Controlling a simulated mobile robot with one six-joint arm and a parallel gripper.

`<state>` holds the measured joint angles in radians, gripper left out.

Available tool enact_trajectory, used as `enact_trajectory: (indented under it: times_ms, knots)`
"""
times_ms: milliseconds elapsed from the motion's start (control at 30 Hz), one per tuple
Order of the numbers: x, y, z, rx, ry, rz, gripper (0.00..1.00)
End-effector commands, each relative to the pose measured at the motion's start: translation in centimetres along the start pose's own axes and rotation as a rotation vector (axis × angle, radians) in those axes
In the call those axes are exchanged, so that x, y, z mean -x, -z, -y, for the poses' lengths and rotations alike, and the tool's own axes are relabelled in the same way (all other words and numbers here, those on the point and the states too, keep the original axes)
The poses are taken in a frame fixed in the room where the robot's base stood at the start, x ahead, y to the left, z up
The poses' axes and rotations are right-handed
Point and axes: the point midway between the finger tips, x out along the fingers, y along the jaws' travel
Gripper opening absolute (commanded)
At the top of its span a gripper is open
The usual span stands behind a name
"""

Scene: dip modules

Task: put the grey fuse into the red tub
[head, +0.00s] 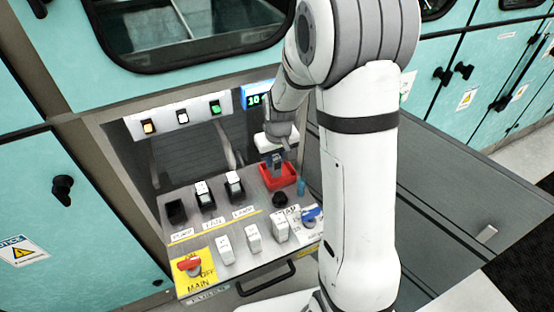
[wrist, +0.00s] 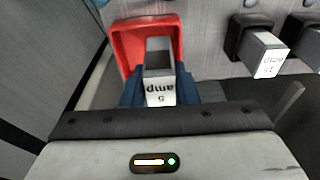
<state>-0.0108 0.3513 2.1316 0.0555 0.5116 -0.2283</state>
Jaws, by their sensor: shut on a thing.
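The red tub (head: 290,178) stands at the back right of the sloped panel. It also shows in the wrist view (wrist: 123,45), open side toward the camera. My gripper (head: 277,158) is over the tub, fingers pointing down. In the head view the fuse is mostly hidden by the fingers.
Left of the tub, black holders (head: 235,187) carry white-ended fuses, and one holder (head: 176,212) looks empty. Several white blocks (head: 254,238) stand nearer the front. A red main switch (head: 189,264) is at front left, a blue knob (head: 310,215) at right. Lit switches (head: 183,117) sit above.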

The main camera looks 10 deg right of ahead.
Motion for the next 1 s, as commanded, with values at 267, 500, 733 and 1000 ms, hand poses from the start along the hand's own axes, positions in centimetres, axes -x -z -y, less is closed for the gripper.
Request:
enact_trajectory:
  times_ms: [267,500,733,1000]
  knots:
    - [-0.2,1.6,-1.5,-0.001,0.0,-0.001,0.03]
    - [-3.6,1.2,-1.6,0.001,0.001,0.002,0.03]
    - [-3.7,1.2,-1.6,0.001,0.0,-0.001,0.03]
    - [-4.0,1.2,-1.6,0.002,0.0,0.0,0.35]
